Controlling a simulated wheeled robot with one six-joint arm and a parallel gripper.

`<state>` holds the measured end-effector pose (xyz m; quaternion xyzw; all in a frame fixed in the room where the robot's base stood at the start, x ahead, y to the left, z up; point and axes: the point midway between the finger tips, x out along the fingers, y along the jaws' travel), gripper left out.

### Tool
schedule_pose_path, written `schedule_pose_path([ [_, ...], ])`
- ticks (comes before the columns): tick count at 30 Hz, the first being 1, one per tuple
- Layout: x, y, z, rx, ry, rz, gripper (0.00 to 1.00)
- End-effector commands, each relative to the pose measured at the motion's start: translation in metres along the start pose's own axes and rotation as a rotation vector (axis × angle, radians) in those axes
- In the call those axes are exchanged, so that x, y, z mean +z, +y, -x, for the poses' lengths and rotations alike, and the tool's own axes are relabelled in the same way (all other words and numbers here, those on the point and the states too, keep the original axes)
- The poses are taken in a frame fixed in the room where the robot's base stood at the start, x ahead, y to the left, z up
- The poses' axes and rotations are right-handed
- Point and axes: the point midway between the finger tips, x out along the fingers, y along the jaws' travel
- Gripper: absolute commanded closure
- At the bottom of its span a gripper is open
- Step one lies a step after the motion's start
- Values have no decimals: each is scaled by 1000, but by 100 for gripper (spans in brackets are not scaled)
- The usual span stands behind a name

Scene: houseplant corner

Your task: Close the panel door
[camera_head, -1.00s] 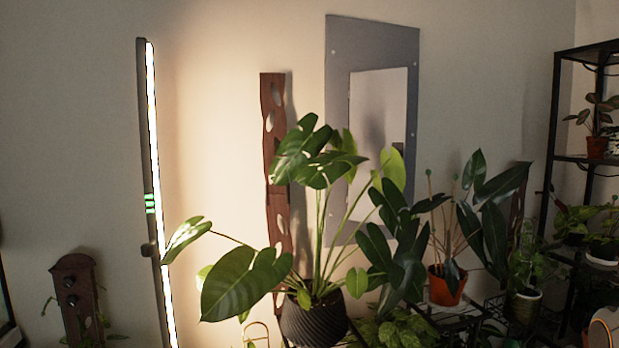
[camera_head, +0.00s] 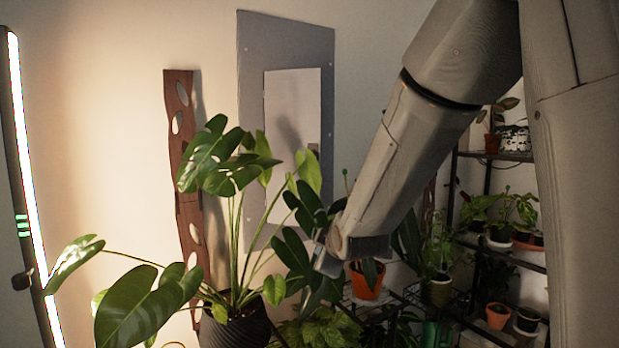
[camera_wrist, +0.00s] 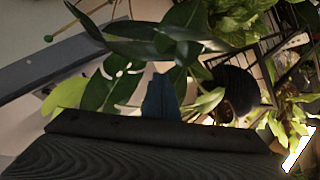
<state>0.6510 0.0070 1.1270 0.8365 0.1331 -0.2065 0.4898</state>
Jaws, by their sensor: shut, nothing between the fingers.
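The panel is a grey plate (camera_head: 255,45) screwed to the back wall in the head view. Its pale door (camera_head: 290,95) sits in the middle, with a shadow across it. Monstera leaves cover the door's lower part, and I cannot tell how far it stands open. My gripper (camera_head: 326,262) is shut and empty, low and to the right of the panel, among dark leaves. In the wrist view my gripper (camera_wrist: 161,98) points at foliage, and a grey strip that looks like the panel's edge (camera_wrist: 50,72) crosses the left side.
A large monstera in a black pot (camera_head: 236,328) stands in front of the panel. A small plant in an orange pot (camera_head: 367,281) is beside my gripper. A black shelf (camera_head: 500,155) with several plants is at the right. A lit lamp bar (camera_head: 32,190) stands at the left.

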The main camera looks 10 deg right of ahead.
Motion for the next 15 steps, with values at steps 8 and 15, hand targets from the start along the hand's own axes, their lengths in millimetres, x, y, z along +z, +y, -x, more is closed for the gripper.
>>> schedule_pose_path([
  [8, -73, 120, 9, 398, 152, 438, 100],
  [15, -85, 140, 5, 461, 159, 503, 100],
])
